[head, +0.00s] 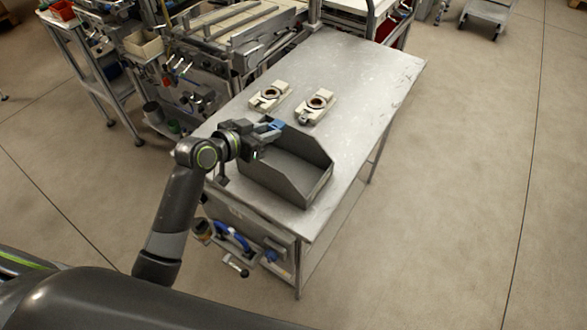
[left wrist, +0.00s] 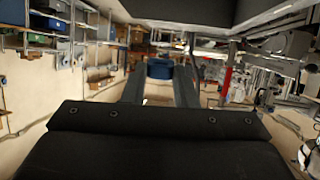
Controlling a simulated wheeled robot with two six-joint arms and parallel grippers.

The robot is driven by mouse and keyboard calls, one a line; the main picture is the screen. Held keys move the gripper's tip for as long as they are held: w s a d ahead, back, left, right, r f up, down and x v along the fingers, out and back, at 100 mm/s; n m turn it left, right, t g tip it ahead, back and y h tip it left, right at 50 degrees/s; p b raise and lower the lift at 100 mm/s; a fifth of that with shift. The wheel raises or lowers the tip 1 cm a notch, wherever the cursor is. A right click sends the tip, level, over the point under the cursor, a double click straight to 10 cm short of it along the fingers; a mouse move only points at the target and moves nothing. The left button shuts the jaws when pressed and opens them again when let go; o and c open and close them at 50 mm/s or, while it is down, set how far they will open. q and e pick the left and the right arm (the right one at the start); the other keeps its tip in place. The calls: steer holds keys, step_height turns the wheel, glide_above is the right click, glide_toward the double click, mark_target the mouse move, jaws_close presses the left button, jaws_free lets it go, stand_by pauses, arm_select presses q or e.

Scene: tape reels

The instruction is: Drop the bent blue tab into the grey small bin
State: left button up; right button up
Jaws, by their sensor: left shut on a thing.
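My left gripper (head: 265,133) reaches in from the left and is shut on the bent blue tab (head: 276,126). In the left wrist view, the blue tab (left wrist: 160,69) sits between the tips of the two dark fingers (left wrist: 160,88). In the head view, the tab shows at the back left corner of the grey small bin (head: 312,193). I cannot tell exactly how high above the bin it is. The bin stands open on the metal table, and the gripper hides part of its left side. My right gripper is not in view.
Two cream holders with dark round reels, left (head: 269,96) and right (head: 316,103), lie on the metal table (head: 375,75) behind the bin. The table's right and far parts are clear. A cluttered machine (head: 215,55) stands against the table's far left side.

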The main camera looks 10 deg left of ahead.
arm_select(q)
step_height(320, 180, down, 6)
steer(key=b, duration=0.5)
steer(key=shift+w+a, duration=0.1)
steer(key=o, duration=1)
steer(key=b+v, duration=0.1)
steer(key=v, duration=1.6)
steer(key=shift+a, duration=0.2)
